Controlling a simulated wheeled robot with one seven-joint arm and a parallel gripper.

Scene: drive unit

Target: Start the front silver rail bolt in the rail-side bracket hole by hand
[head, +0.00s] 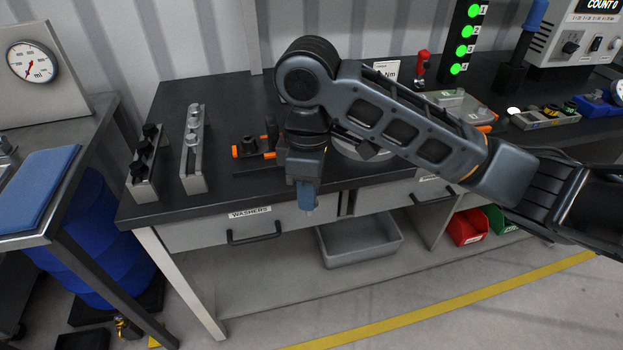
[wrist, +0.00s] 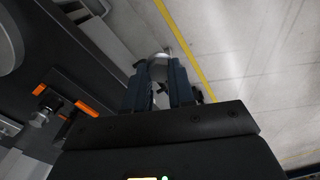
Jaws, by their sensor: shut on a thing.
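My gripper (head: 307,198) points down in front of the workbench's front edge, beside the drawer fronts. In the wrist view its fingers (wrist: 160,85) are closed on a small silver piece (wrist: 158,58), which looks like a silver bolt; only its end shows past the fingertips. A dark fixture with orange clamps (head: 252,147) stands on the bench to the left of the gripper. It also shows in the wrist view (wrist: 74,92), with a silver bolt-like part (wrist: 40,118) beside it. I cannot make out the bracket hole. A rack with silver bolts (head: 193,150) stands further left.
A rack with black bolts (head: 143,165) is at the bench's left end. The washers drawer (head: 230,228) is shut, with a black handle. A grey bin (head: 358,243) sits on the shelf below.

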